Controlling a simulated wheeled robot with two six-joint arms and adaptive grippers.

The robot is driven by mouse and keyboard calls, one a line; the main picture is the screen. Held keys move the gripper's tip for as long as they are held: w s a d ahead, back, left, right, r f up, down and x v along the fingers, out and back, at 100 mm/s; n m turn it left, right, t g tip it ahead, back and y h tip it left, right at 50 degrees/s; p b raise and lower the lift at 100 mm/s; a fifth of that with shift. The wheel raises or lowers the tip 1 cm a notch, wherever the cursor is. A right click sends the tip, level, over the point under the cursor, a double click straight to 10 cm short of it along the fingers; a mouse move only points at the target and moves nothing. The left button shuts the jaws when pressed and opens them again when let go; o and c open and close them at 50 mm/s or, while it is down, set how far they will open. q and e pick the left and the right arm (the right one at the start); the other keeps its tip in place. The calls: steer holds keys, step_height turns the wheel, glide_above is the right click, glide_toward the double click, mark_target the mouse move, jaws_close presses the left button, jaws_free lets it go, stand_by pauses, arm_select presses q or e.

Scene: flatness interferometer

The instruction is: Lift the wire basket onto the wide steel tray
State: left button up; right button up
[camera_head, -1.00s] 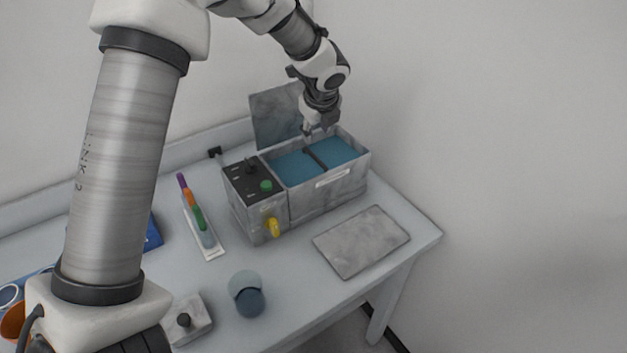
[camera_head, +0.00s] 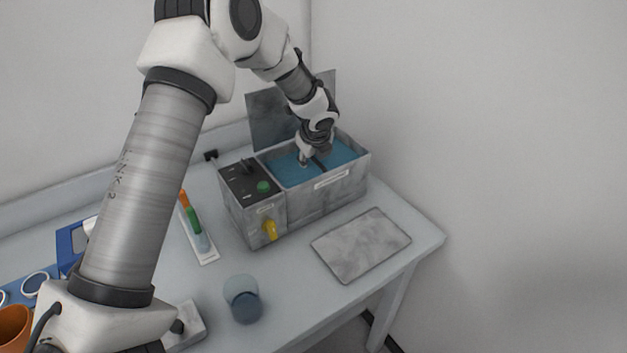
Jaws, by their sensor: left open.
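The bath (camera_head: 342,184) is a grey metal box full of blue liquid at the table's back right. A dark bar, which looks like the handle of the wire basket (camera_head: 319,164), crosses the liquid. The basket's body cannot be made out below it. My left gripper (camera_head: 310,160) is open and points down into the bath at this bar. I cannot tell whether its fingers touch the bar. The wide steel tray (camera_head: 361,245) lies flat and empty on the table in front of the bath. My right gripper is not in view.
The raised lid (camera_head: 270,120) stands behind the bath. A control box with a green button (camera_head: 263,187) and yellow tap (camera_head: 270,230) adjoins it. A glass beaker (camera_head: 243,298) and a tray of coloured pens (camera_head: 197,228) stand left. The table beside the steel tray is clear.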

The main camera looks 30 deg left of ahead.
arm_select(q)
steer(key=shift+s+d+r, duration=0.15)
steer(key=shift+s, duration=0.05)
jaws_close()
steer(key=shift+w+r, duration=0.1)
steer(key=shift+r, duration=0.15)
step_height(320, 180, up, 18)
steer(key=shift+f+p, duration=0.25)
steer(key=shift+p, duration=0.2)
